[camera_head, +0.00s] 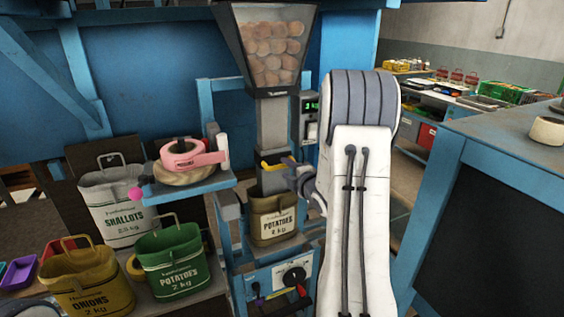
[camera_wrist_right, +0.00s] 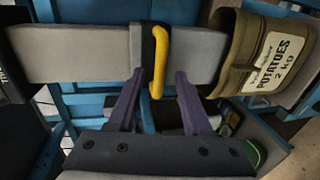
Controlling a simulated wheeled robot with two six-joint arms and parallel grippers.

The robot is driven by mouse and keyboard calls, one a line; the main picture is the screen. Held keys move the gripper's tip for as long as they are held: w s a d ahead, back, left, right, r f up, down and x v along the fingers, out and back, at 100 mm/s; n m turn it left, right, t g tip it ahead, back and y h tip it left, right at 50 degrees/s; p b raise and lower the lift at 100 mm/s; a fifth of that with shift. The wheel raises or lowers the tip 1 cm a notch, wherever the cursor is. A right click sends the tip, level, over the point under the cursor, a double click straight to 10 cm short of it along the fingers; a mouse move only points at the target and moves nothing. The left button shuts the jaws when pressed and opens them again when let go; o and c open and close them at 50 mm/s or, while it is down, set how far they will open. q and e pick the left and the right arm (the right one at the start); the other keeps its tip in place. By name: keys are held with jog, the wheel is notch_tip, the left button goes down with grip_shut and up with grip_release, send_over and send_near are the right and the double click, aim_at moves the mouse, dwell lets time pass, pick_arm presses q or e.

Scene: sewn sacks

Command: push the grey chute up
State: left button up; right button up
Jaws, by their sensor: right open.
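The grey chute (camera_head: 272,124) hangs below the clear hopper, and its lower sleeve (camera_head: 271,182) reaches down to the mouth of a brown potato sack (camera_head: 275,222). A yellow handle (camera_head: 272,162) sits at the sleeve's upper end. My right gripper (camera_head: 291,170) is at the handle, partly hidden by my own arm. In the right wrist view the chute (camera_wrist_right: 70,52) lies sideways, and the open fingers (camera_wrist_right: 160,72) stand on both sides of the yellow handle (camera_wrist_right: 159,50), with gaps. The sack (camera_wrist_right: 232,50) is at the right there. My left gripper is not in view.
The hopper (camera_head: 268,50) holds round brown produce. A tape dispenser (camera_head: 188,165) stands on a blue shelf left of the chute. Shallots (camera_head: 112,205), green potato (camera_head: 172,262) and onion (camera_head: 90,285) sacks stand lower left. A control box (camera_head: 309,118) is right of the chute.

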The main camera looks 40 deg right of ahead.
aim_at(283, 167)
jog(key=shift+p+x, duration=0.6)
jog(key=shift+x, duration=1.4)
grip_shut()
jog(key=shift+f, duration=0.1)
